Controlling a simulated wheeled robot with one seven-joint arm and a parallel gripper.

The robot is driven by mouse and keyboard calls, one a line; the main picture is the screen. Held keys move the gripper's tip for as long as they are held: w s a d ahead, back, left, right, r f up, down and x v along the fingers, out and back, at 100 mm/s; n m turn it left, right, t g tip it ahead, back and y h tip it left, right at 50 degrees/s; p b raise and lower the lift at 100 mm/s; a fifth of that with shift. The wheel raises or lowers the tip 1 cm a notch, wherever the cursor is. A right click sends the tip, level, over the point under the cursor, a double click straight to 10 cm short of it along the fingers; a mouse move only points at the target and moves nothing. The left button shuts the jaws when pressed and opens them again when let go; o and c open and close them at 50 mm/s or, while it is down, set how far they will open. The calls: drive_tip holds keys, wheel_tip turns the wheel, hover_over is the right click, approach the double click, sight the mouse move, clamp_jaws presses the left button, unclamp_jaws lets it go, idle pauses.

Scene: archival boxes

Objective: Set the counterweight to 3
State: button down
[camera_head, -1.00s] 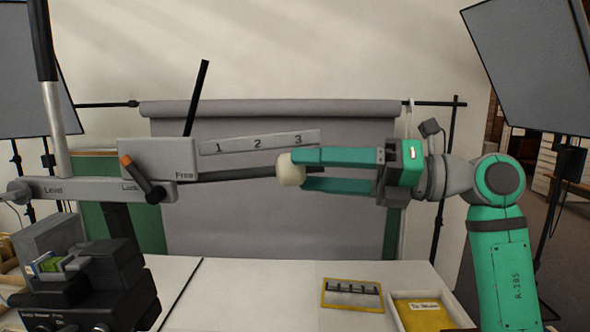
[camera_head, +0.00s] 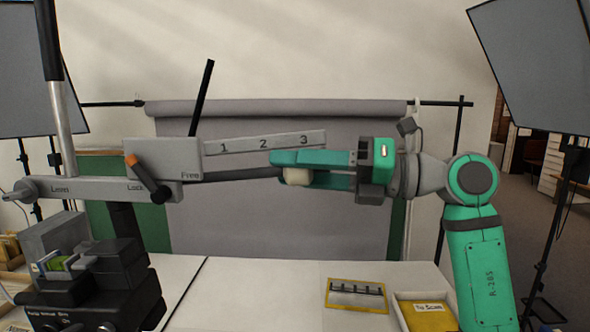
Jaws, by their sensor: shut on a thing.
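The counterweight (camera_head: 296,177) is a cream-coloured piece on the dark rod (camera_head: 240,174) that runs right from the grey arm housing (camera_head: 163,160). My gripper (camera_head: 283,169) comes from the right and is shut on the counterweight, its teal fingers covering part of it. The scale plate (camera_head: 265,142) above the rod reads 1, 2, 3 from left to right. The counterweight sits roughly below the 3, slightly left of it. The rod's far end is hidden by the gripper.
A black angled bar (camera_head: 202,98) rises from behind the housing. A black device (camera_head: 90,285) stands below at left. A framed picture (camera_head: 357,293) and a tray with a yellow envelope (camera_head: 425,314) lie on the white table (camera_head: 250,290). Light panels (camera_head: 540,65) flank the scene.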

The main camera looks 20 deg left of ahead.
drive_tip(key=shift+w+d+r, duration=0.1)
drive_tip(key=shift+w+d, duration=0.05)
drive_tip(key=shift+d, duration=0.35)
drive_tip(key=shift+w+d, duration=0.15)
drive_tip(key=shift+d, duration=0.3)
drive_tip(key=shift+a, duration=0.1)
drive_tip(key=c, duration=1.1)
unclamp_jaws()
drive_tip(key=shift+s, duration=0.15)
drive_tip(key=d, duration=0.3)
drive_tip(key=w+d, duration=0.1)
drive_tip(key=d, duration=0.7)
drive_tip(key=shift+w, duration=0.15)
drive_tip(key=shift+a, duration=0.1)
